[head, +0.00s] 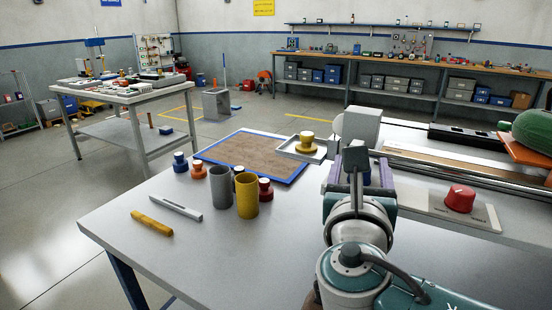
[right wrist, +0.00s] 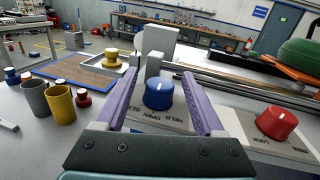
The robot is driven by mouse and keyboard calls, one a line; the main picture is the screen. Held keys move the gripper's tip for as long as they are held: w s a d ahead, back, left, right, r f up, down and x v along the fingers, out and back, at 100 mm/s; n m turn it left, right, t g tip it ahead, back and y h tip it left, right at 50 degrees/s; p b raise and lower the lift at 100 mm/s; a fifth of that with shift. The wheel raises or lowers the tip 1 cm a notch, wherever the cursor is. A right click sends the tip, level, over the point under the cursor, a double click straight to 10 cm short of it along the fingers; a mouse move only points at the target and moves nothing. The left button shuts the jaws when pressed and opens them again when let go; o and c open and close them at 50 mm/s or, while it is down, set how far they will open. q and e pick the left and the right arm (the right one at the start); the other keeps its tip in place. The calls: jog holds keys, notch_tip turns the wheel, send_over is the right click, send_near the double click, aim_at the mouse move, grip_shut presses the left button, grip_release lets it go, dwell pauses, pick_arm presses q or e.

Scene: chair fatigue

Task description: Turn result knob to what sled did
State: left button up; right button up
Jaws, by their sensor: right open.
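A blue knob (right wrist: 158,95) with a white mark on top sits on a light plate (right wrist: 180,126) in the right wrist view. Lettering on the plate seems to read "OPEN" and "HELD", with another word partly hidden at left. The white mark points roughly away from the lettering. My right gripper (right wrist: 162,80) has its purple fingers apart, one on each side of the blue knob, with gaps showing. In the head view, my right gripper (head: 357,170) mostly hides that knob. I cannot tell which part is the sled. My left gripper is not in view.
A red knob (head: 460,199) stands on the plate to the right, near long metal rails (head: 450,168). A grey block (head: 361,126) stands behind my gripper. Grey (head: 221,187) and yellow (head: 246,195) cups stand to the left, by a blue-edged brown mat (head: 240,152).

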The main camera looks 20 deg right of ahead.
grip_shut()
dwell(0.4)
